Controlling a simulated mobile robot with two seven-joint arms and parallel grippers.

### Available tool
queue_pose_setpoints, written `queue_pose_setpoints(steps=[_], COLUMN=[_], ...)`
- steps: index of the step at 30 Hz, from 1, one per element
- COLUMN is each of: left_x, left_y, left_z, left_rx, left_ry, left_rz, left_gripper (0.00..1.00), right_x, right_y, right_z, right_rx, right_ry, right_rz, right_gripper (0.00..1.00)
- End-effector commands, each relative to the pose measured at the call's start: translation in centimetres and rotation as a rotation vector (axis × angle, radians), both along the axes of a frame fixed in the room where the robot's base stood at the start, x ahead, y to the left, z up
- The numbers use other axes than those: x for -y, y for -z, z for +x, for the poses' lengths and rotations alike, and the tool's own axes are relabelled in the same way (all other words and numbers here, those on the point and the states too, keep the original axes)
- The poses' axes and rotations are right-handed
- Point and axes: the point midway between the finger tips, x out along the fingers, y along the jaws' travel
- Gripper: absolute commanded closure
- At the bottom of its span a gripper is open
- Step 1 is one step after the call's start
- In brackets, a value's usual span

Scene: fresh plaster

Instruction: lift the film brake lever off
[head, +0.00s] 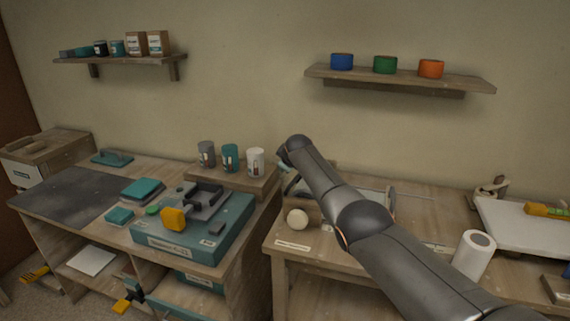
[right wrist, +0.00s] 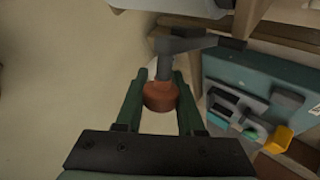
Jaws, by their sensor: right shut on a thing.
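In the right wrist view, the brake lever (right wrist: 190,44) shows as a dark grey bar and post with a round reddish-brown knob (right wrist: 160,97). My right gripper (right wrist: 160,76) has its dark green fingers on both sides of the knob and is shut on it. I cannot tell whether the lever's far end touches anything. In the head view my right arm comes in from the right, and its hand (head: 288,181) is mostly hidden behind the wrist above the right-hand table's left end. The lever cannot be made out there. My left gripper is not in view.
A teal case (head: 188,243) with grey and yellow parts sits on the left bench. Three cups stand on a wooden riser (head: 238,183) behind it. A cream ball (head: 297,219) and a white roll (head: 473,254) are on the right-hand table (head: 292,255). A gap separates bench and table.

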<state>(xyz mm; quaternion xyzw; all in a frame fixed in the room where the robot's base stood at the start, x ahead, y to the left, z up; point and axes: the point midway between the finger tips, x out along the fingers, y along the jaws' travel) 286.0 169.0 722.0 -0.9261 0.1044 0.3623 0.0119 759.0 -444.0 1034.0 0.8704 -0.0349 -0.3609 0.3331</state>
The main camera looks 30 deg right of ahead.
Motion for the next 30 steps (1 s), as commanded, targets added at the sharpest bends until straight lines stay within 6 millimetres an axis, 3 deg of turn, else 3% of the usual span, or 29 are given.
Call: queue_pose_setpoints(steps=[17, 18, 26, 30], left_x=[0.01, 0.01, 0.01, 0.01], left_y=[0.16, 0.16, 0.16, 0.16], left_z=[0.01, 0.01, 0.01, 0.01], left_rx=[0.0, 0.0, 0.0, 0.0], left_ry=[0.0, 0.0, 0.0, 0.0], left_rz=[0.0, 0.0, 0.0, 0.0], left_gripper=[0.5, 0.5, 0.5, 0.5], right_x=[0.07, 0.07, 0.03, 0.03], right_y=[-0.04, -0.04, -0.01, -0.01], right_z=[-0.08, -0.08, -0.07, -0.07], right_rx=[-0.027, -0.027, -0.026, -0.027], right_ry=[-0.001, -0.001, -0.002, -0.002], right_rz=[-0.027, -0.027, -0.026, -0.024], right_gripper=[1.0, 0.61, 0.32, 0.32])
